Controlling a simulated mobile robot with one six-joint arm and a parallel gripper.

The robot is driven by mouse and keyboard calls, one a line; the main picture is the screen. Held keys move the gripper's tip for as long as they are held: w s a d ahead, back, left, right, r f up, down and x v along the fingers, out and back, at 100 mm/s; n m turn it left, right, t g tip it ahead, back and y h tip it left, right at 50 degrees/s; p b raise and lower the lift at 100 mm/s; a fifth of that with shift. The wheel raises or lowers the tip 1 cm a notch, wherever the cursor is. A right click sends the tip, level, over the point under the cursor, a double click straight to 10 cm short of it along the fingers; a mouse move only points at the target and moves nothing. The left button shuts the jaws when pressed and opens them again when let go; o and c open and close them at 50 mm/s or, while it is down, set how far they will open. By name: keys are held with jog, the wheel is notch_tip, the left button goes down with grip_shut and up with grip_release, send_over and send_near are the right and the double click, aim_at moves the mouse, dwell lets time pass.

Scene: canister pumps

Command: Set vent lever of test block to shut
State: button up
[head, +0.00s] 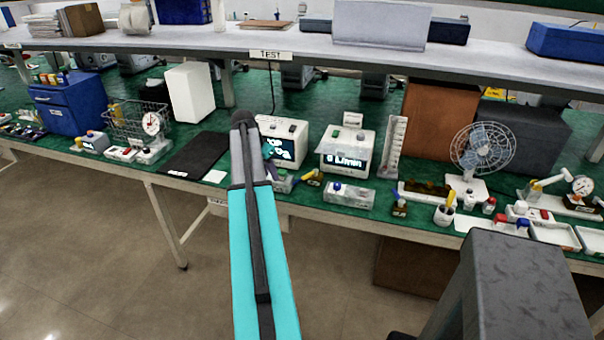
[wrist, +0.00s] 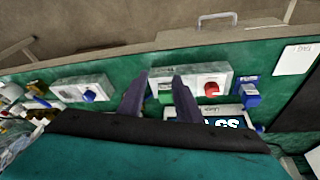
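In the wrist view a pale block (wrist: 199,84) with a red knob (wrist: 211,88) and a green part (wrist: 165,92) lies by the bench's front edge. My gripper (wrist: 160,80) is open over it, its two dark fingers either side of the green part; contact cannot be told. A second pale block (wrist: 80,88) with a blue knob (wrist: 89,96) lies to the left; it shows in the head view too (head: 348,195). A TEST label (head: 271,54) hangs above this bench part. Which part is the vent lever, and its position, I cannot tell. In the head view my arm hides much of the first block.
Two white display boxes (head: 347,151) (head: 294,131) stand behind the blocks. A yellow-handled part (head: 313,176) lies between the blocks. A blue part (wrist: 247,94) sits right of the red knob in the wrist view. A fan (head: 483,147) stands right; a black mat (head: 196,154) lies left.

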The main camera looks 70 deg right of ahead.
aim_at(304, 177)
jog(key=s+d+r+m, duration=0.2)
jog(key=s+d+r, duration=0.3)
jog(key=s+r, duration=0.1)
jog(key=shift+s+d+r+h, duration=0.3)
jog(key=shift+d+r, duration=0.1)
jog(key=shift+r, duration=0.25)
jog(key=shift+f, duration=0.15)
jog(key=shift+p+x, duration=1.8)
jog(key=shift+x, duration=5)
